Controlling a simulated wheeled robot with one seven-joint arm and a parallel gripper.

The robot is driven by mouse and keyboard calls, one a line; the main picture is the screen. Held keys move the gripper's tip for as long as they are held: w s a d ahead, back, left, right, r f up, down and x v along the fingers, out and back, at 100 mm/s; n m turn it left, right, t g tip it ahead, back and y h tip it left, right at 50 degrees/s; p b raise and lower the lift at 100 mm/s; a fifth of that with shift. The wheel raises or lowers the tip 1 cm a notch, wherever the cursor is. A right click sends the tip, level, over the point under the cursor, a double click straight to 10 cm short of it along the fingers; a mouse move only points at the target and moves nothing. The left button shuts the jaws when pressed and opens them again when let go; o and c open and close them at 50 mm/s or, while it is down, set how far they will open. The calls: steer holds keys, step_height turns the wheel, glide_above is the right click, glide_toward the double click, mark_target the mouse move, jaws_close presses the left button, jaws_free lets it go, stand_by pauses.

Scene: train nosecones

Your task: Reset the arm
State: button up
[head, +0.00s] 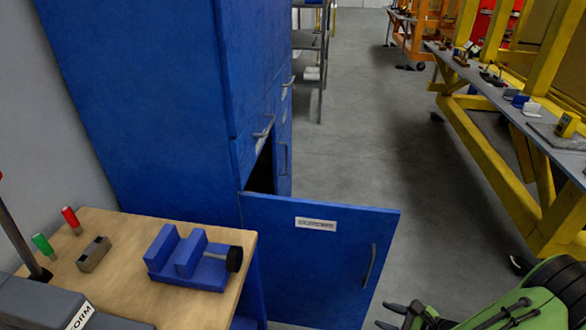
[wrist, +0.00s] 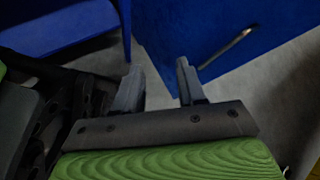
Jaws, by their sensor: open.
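My gripper (head: 395,316) shows at the lower right of the head view, at the end of my green arm. It sits to the right of the open blue cabinet door (head: 335,265) and apart from it. In the wrist view my gripper (wrist: 160,85) has its two grey fingers spread with nothing between them. The blue door (wrist: 230,40) with its metal handle fills the upper right of the wrist view, beyond the fingers.
A blue cabinet (head: 150,90) stands at the left, its lower door swung out. A wooden bench (head: 130,230) holds a blue vise (head: 190,262), a small block (head: 93,254) and red and green items. A yellow rack (head: 490,150) stands right. The grey floor (head: 350,130) between is clear.

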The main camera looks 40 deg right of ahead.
steer(key=w+a+r+n+g+y+p, duration=0.1)
steer(key=w+a+r+n+g, duration=0.3)
steer(key=w+a+r+n, duration=0.3)
steer(key=w+a+r+n+g+y+p, duration=0.1)
steer(key=w+a+r+n+g, duration=0.25)
steer(key=a+r+n, duration=0.45)
steer(key=s+a+r+n+t+h+p, duration=0.1)
steer(key=s+a+r+n, duration=0.2)
steer(key=a+r+n, duration=0.3)
steer(key=s+a+r+n+t+h+p, duration=0.1)
steer(key=s+a+r+n+h, duration=0.1)
steer(key=a+r+n, duration=0.4)
step_height(320, 180, up, 4)
steer(key=n, duration=0.2)
steer(key=shift+s+r+n, duration=0.15)
steer(key=shift+s+n, duration=0.15)
steer(key=shift+s, duration=0.1)
